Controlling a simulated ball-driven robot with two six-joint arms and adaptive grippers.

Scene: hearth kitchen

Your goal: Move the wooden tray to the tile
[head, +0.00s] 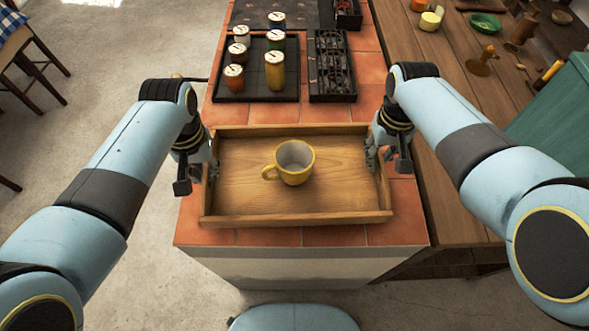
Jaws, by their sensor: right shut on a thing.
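The wooden tray (330,201) is a shallow rectangular tray at the near end of the counter, over its terracotta tile top (268,237). I cannot tell whether it rests on the tiles or is just above them. A yellow mug (296,175) with a pale inside stands upright in the tray, its handle to the left. My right gripper (387,160) is shut on the tray's right wall. My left gripper (198,179) is at the left wall, one finger on each side. Whether it clamps the wall is unclear.
Behind the tray, a dark tray (257,97) holds several lidded jars, beside a black rack (332,72). A wooden table (462,190) adjoins on the right, with a green bowl (484,23) at its far part. Bare floor (120,75) lies left.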

